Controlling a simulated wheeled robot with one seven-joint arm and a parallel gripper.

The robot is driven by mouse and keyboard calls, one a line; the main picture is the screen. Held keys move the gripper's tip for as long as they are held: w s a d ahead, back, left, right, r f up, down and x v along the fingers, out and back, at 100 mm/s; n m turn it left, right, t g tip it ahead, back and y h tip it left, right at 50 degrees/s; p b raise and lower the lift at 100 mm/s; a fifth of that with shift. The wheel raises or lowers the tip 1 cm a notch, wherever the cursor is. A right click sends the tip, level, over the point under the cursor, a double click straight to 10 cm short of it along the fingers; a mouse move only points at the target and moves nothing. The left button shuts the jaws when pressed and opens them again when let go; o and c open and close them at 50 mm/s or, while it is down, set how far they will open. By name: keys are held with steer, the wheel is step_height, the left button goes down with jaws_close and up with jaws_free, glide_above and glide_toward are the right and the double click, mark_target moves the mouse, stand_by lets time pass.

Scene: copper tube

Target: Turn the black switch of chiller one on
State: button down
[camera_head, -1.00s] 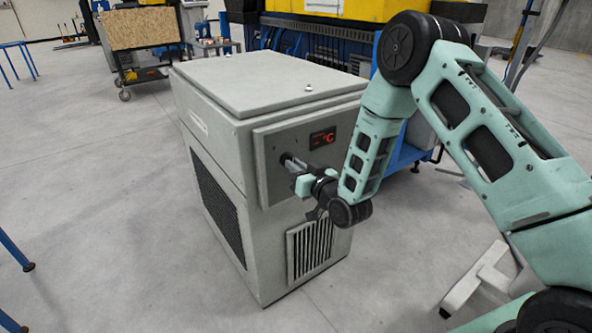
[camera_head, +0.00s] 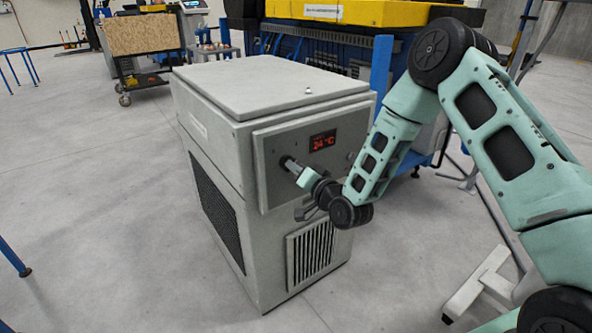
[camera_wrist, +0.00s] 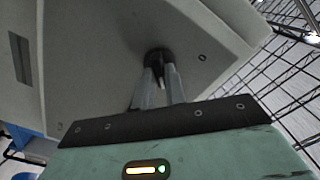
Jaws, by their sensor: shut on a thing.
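The chiller (camera_head: 215,130) is a grey box with a red lit display (camera_head: 323,141) on its front panel, reading about 24 °C. My gripper (camera_head: 288,162) is at the left part of that panel, below and left of the display. In the wrist view, the black switch (camera_wrist: 157,56) sits on the grey panel between the fingertips of my gripper (camera_wrist: 160,72). The fingers are shut on the switch. In the head view the switch is mostly hidden by the fingers.
A vent grille (camera_head: 310,250) is low on the chiller's front. A blue and yellow machine (camera_head: 330,40) stands behind the chiller. A cart with a wooden board (camera_head: 143,32) is at the back left. The floor (camera_head: 90,200) left of the chiller is clear.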

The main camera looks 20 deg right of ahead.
stand_by(0.4)
steer(key=c, duration=1.4)
jaws_free()
steer(key=shift+c, duration=0.2)
steer(key=p+v, duration=0.2)
steer(key=v, duration=1.5)
steer(key=shift+s, duration=0.25)
